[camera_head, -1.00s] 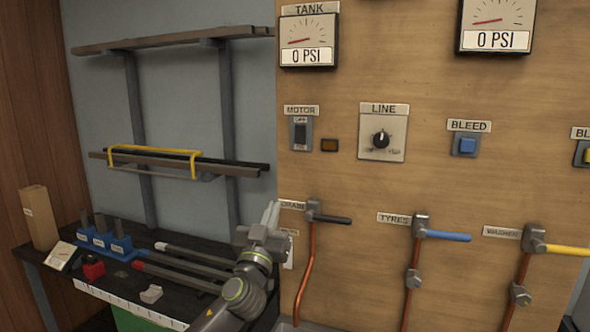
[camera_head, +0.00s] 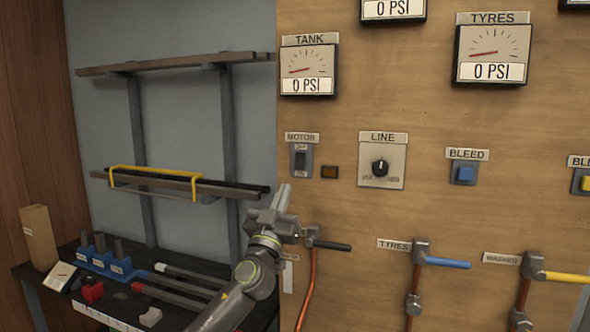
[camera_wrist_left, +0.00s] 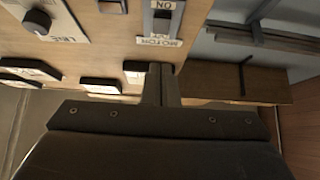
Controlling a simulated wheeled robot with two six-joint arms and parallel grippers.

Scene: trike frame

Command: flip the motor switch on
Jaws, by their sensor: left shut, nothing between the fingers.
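The motor switch (camera_head: 301,160) is a small grey plate with a dark rocker, marked OFF above and ON below, under the MOTOR label (camera_head: 302,137) on the wooden panel. I cannot tell which way the rocker is pressed. A small dark amber lamp (camera_head: 329,172) sits to its right and looks unlit. My left gripper (camera_head: 284,190) is shut and empty, pointing up below and slightly left of the switch, apart from it. In the left wrist view the shut fingers (camera_wrist_left: 160,80) show below the inverted switch plate (camera_wrist_left: 161,20). My right gripper is not in view.
The LINE knob (camera_head: 380,167) and the blue BLEED button (camera_head: 465,173) are to the right. A dark-handled valve (camera_head: 328,243) is just right of my gripper. A bench (camera_head: 150,285) with rods and blue blocks is at lower left.

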